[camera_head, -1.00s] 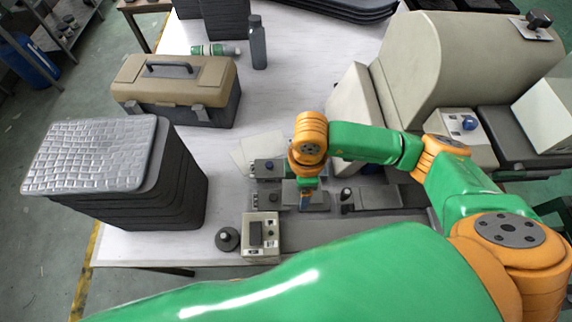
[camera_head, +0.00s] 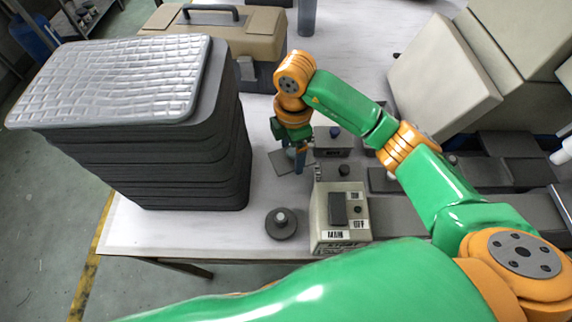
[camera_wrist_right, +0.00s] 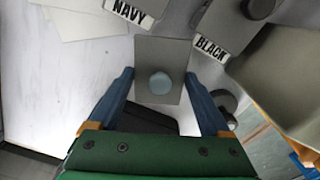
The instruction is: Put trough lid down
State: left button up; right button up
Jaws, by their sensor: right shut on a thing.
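The trough lid is a small grey square plate with a round pale-blue knob. In the right wrist view the lid (camera_wrist_right: 160,57) lies between the fingertips of my right gripper (camera_wrist_right: 160,79). In the head view the lid (camera_head: 279,163) shows partly behind the fingers of my right gripper (camera_head: 297,165), over the white table. The gripper is shut on the lid; I cannot tell whether the lid touches the table. Grey troughs or covers labelled NAVY (camera_wrist_right: 175,12) and BLACK (camera_wrist_right: 232,25) are ahead in the wrist view. My left gripper is not in view.
A tall dark stack with a silvery quilted top (camera_head: 125,80) stands left of the gripper. A control box marked MAIN (camera_head: 325,235) and a round dark base with a knob (camera_head: 281,224) are in front. A tan toolbox (camera_head: 262,35) is behind. White table shows between them.

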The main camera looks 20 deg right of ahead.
aim_at(291, 159)
jog(key=f, duration=0.3)
jog(key=shift+a+f, duration=0.15)
jog(key=shift+a, duration=0.05)
grip_shut()
jog(key=shift+s+a+f, duration=0.1)
jog(key=shift+f, duration=0.15)
jog(key=shift+s, duration=0.1)
jog(key=o, duration=0.9)
grip_release()
jog(key=shift+o, duration=1.3)
jog(key=shift+f, duration=0.1)
jog(key=shift+w+d, duration=0.2)
jog(key=shift+w, duration=0.05)
notch_tip(291, 159, up, 12)
jog(key=shift+r+p, duration=0.15)
jog(key=shift+p, duration=0.35)
jog(key=shift+a, duration=0.1)
